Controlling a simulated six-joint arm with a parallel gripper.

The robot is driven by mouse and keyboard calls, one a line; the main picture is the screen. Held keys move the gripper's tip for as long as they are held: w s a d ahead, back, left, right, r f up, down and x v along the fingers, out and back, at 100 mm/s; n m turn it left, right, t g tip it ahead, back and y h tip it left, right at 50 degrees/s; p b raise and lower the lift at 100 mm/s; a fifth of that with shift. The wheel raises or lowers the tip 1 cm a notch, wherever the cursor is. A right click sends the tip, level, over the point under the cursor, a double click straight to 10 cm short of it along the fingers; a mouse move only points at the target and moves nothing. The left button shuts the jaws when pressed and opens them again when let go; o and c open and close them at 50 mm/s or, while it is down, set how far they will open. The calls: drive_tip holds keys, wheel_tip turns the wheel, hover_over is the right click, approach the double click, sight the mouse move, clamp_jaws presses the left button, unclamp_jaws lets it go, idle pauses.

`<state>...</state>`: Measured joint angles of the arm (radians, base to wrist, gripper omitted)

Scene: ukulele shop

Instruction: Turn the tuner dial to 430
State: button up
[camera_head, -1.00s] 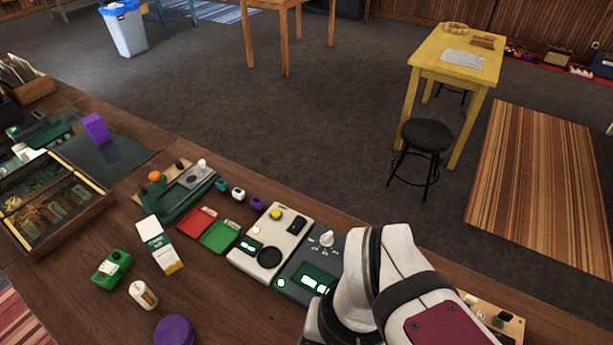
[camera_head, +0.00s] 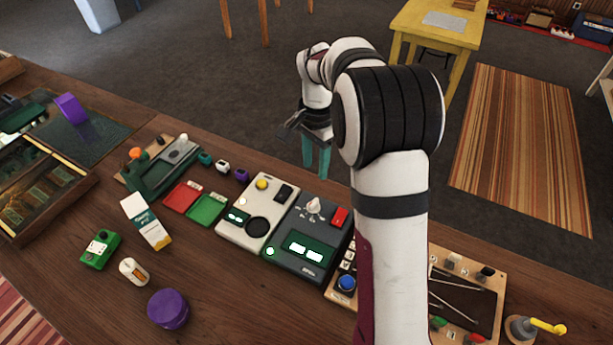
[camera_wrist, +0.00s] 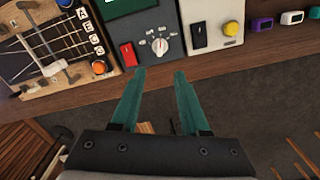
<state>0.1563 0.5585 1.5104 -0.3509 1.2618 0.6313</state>
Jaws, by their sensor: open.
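The tuner is a dark grey box (camera_head: 290,282) on the wooden counter in the head view, with a lit green display (camera_head: 305,247), a white dial knob (camera_head: 314,207) and a red switch (camera_head: 339,216). In the wrist view the white dial (camera_wrist: 160,46) shows near the top middle, with small marks around it and the red switch (camera_wrist: 129,54) to its left. The numbers are too small to read. My gripper (camera_head: 317,170) has teal fingers and is open and empty above the counter's far edge. In the wrist view its fingertips (camera_wrist: 160,72) lie just below the dial, apart from it.
A pale box with a yellow button (camera_head: 262,184) stands directly beside the tuner. A wooden board with strings (camera_wrist: 50,45) and a blue-button panel (camera_head: 346,283) stand on the other side. Red (camera_head: 181,197) and green trays (camera_head: 207,209) lie further left. Open floor (camera_head: 210,90) is beyond the counter.

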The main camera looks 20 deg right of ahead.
sight(314, 201)
wheel_tip(314, 201, down, 13)
drive_tip(key=shift+r, duration=0.2)
clamp_jaws()
